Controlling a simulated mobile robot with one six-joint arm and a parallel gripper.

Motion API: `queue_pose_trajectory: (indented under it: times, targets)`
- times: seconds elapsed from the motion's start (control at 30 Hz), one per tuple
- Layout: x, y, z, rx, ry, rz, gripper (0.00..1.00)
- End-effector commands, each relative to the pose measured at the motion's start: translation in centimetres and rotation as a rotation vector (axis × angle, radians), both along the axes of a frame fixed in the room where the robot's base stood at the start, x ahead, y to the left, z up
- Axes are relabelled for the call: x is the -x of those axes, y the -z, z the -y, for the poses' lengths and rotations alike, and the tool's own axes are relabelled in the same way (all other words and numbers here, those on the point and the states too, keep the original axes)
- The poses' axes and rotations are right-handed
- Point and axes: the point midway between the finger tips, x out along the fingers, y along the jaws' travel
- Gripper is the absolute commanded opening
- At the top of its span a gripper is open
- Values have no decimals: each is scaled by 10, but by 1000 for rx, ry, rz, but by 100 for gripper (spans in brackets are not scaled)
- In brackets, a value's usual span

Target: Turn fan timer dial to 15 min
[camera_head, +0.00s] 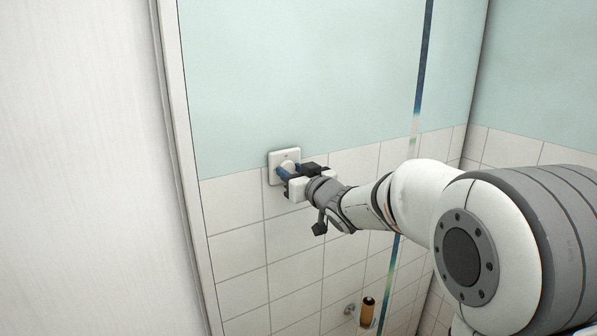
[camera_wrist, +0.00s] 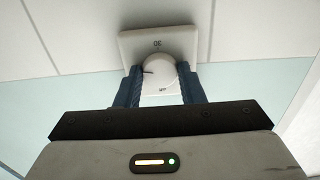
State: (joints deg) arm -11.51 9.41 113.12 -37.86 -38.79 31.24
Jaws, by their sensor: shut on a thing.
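The fan timer dial (camera_head: 288,165) is a round white knob on a square white wall plate (camera_head: 275,157), at the seam between tiles and painted wall. In the wrist view the dial (camera_wrist: 161,64) sits on the plate (camera_wrist: 133,45). An upside-down "30" shows on the plate above the dial and a small, partly legible mark shows below it. A short dark line shows on the dial's left side. My gripper (camera_head: 281,172) faces the plate, and in the wrist view its blue fingers (camera_wrist: 160,76) are shut on the dial from both sides. The fingers hide part of the plate.
A white panel (camera_head: 75,170) stands close on the left. A narrow blue-and-white vertical strip (camera_head: 421,75) runs down the wall to the right. A small brown-handled fixture (camera_head: 367,311) is low on the tiles. Wall around the plate is clear.

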Motion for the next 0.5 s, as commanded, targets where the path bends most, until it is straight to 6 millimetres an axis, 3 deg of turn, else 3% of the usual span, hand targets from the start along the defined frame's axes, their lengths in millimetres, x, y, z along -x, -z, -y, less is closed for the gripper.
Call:
queue_pose_trajectory:
  times: [0.03,0.27,0.3,0.5]
  targets:
    - [-1,-7,0,-8,0,13,12]
    - [-1,-7,0,-7,0,14,12]
    - [-1,-7,0,-6,0,13,38]
    - [-1,-4,0,-3,0,8,55]
